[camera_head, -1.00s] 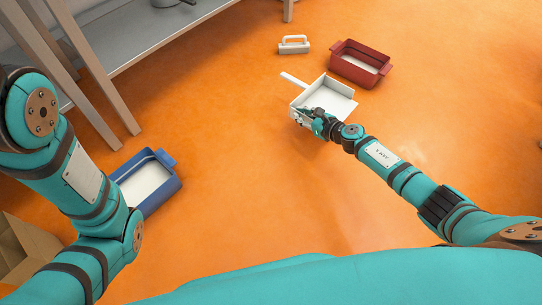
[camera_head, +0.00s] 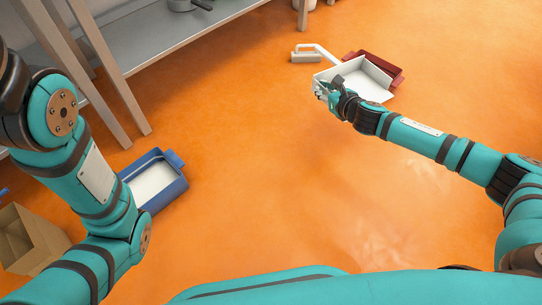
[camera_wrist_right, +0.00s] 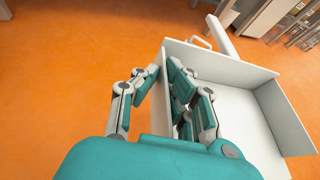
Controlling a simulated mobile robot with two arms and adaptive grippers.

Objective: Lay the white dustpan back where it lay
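The white dustpan (camera_head: 366,84) is in the upper right of the head view, open tray up, its handle pointing to the upper left. It hides part of the red bin and appears raised off the floor. My right gripper (camera_head: 326,92) is shut on the dustpan's near left side wall. In the right wrist view, its fingers (camera_wrist_right: 161,82) lie on either side of that wall, one inside the white tray (camera_wrist_right: 238,108). My left arm is at the left of the head view; its gripper is out of frame.
A grey-white block with a handle (camera_head: 305,57) stands just left of the dustpan. The red bin (camera_head: 398,77) is behind it. A blue bin (camera_head: 178,188) and a cardboard box (camera_head: 45,240) are at left, below a grey shelf (camera_head: 150,55). The middle orange floor is clear.

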